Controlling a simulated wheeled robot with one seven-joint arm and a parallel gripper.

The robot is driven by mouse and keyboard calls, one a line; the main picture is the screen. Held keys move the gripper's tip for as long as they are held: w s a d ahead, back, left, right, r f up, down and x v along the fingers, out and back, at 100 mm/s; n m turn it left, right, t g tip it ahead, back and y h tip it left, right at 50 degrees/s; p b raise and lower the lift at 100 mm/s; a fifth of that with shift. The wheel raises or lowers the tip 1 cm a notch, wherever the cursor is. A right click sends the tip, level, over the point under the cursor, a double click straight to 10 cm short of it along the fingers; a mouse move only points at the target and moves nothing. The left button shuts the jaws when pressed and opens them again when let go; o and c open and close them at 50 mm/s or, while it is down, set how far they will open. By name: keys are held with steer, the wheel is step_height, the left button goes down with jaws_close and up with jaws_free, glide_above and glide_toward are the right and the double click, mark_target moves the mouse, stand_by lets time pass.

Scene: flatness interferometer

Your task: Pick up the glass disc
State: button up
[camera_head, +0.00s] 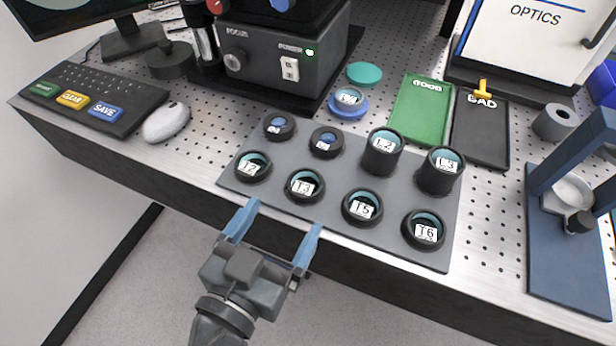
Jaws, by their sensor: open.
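My gripper (284,216) is open and empty at the bench's front edge, with its two blue fingers apart, just in front of the grey holder plate (330,222). Black ring mounts with teal glass and labels stand on the plate: T2 (253,167), T3 (305,186), T5 (362,208) and T6 (423,231). A labelled glass piece in a blue ring (348,101) sits behind the plate. A flat teal disc (365,73) lies farther back. I cannot tell which of these is the glass disc. The fingers touch none of them.
Taller mounts L2 (382,153) and L3 (440,171) rise on the plate. Behind are a green GOOD tray (421,112), a black BAD tray (482,132) and the instrument box (285,48). A blue stand (566,250) is right; a keyboard (92,95) and mouse (166,122) are left.

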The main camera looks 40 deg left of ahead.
mark_target(301, 191)
steer(key=x, duration=0.1)
steer(key=p+x, duration=0.1)
steer(key=x, duration=0.1)
steer(key=p+x, duration=0.1)
steer(key=x, duration=0.1)
steer(key=shift+w+r, duration=0.2)
steer(key=shift+r, duration=0.25)
steer(key=shift+w+f, duration=0.2)
steer(key=shift+w, duration=0.3)
steer(key=c, duration=1.2)
